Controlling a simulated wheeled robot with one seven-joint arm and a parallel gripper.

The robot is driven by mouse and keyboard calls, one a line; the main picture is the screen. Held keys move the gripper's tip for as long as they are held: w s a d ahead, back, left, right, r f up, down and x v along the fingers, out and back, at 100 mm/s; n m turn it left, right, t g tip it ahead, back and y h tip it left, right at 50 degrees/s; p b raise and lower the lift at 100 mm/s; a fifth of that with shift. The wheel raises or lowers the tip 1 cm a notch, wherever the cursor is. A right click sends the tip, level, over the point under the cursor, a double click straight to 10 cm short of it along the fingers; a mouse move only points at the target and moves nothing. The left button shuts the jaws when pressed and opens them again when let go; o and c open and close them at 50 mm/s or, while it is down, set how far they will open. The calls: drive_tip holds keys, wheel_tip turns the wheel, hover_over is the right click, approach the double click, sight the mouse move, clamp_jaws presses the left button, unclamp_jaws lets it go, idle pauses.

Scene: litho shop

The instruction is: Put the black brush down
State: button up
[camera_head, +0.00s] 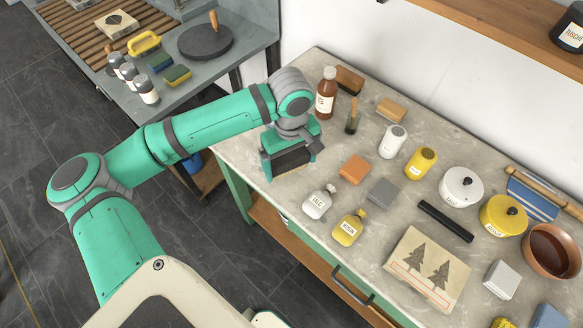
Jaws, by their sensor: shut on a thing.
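My gripper (290,165) is at the left part of the stone-topped bench (262,197), pointing down. It is shut on the black brush (294,159), which shows as a dark block between the fingers. The upper part of the brush is hidden by the gripper. The brush is over or on the bench top near its left end; I cannot tell whether it touches the surface.
A brown bottle (326,95) and a small dark jar with a brush (352,122) stand behind right. Bare bench shows around my gripper.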

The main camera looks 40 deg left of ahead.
sight(291, 169)
drive_tip(key=shift+w+f, duration=0.1)
drive_tip(key=shift+f, duration=1.5)
drive_tip(key=shift+f, duration=0.15)
drive_tip(key=o, duration=0.8)
wheel_tip(291, 169, up, 12)
drive_tip(key=shift+r, duration=0.2)
